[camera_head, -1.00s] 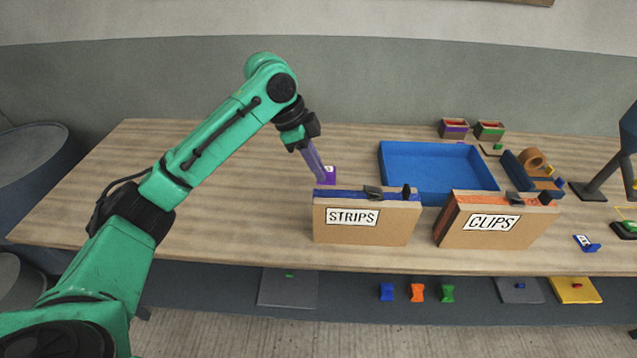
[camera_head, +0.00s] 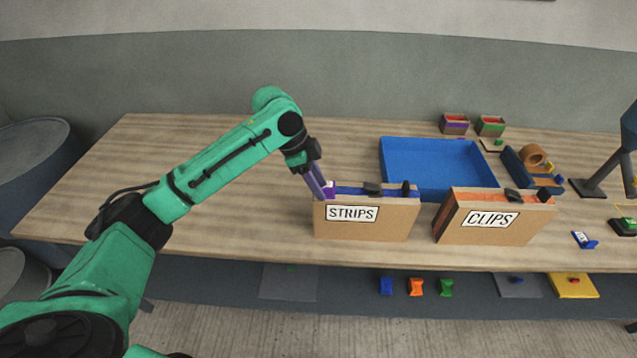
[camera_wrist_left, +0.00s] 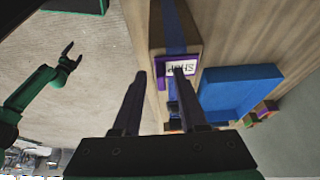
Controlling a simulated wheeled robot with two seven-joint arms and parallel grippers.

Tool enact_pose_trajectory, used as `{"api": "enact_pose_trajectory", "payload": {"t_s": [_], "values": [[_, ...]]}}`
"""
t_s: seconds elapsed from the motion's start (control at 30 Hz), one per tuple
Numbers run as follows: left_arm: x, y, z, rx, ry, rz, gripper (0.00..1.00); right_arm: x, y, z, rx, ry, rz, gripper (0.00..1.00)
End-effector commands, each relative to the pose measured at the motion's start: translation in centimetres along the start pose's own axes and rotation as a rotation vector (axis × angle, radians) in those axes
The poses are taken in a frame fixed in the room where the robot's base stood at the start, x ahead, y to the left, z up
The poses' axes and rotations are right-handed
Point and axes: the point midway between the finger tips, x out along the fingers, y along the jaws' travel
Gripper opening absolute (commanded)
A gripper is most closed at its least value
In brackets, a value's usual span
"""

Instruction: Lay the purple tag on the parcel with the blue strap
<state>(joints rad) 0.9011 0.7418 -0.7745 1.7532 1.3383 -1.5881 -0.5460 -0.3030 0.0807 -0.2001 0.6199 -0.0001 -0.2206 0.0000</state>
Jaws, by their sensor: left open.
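The parcel marked STRIPS (camera_head: 400,222) stands on the table with a blue strap (camera_head: 350,190) along its top. The purple tag (camera_head: 329,189), with a white lettered face, is at the left end of that top. In the left wrist view the tag (camera_wrist_left: 184,66) lies across the strap's line and seems to rest on the parcel. My left gripper (camera_head: 326,195) is open, its tips close by the tag; one finger covers part of it in the wrist view. My right gripper (camera_wrist_left: 68,52) shows only in the wrist view, open and empty, away over the floor.
The CLIPS parcel (camera_head: 475,238) with an orange strap stands to the right. A blue tray (camera_head: 440,195) lies behind both. Small boxes (camera_head: 455,124), a tape dispenser (camera_head: 535,180) and a lamp stand farther right. The table's left part is clear.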

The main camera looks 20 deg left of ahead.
Motion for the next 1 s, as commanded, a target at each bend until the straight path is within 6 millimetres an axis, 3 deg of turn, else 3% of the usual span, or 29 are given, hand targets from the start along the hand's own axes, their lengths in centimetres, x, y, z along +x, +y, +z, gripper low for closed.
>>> {"api": "enact_pose_trajectory", "payload": {"t_s": [0.17,0.5,0.6,1.0], "values": [[-1.6,-0.2,0.0,0.0,0.002,-0.005,0.42,0.5,-0.1,-0.1,0.0,0.002,-0.002,1.0],[-10.2,-0.1,-0.1,0.0,0.002,-0.004,0.42,2.1,-0.2,-0.1,0.0,0.004,-0.002,1.0],[-11.6,-0.1,-0.1,-0.001,0.001,-0.001,0.42,2.2,-0.1,-0.1,0.0,0.004,-0.002,1.0],[-12.2,0.0,-0.1,-0.001,0.0,0.0,0.42,2.2,-0.1,-0.1,0.001,0.005,-0.001,1.0]]}}
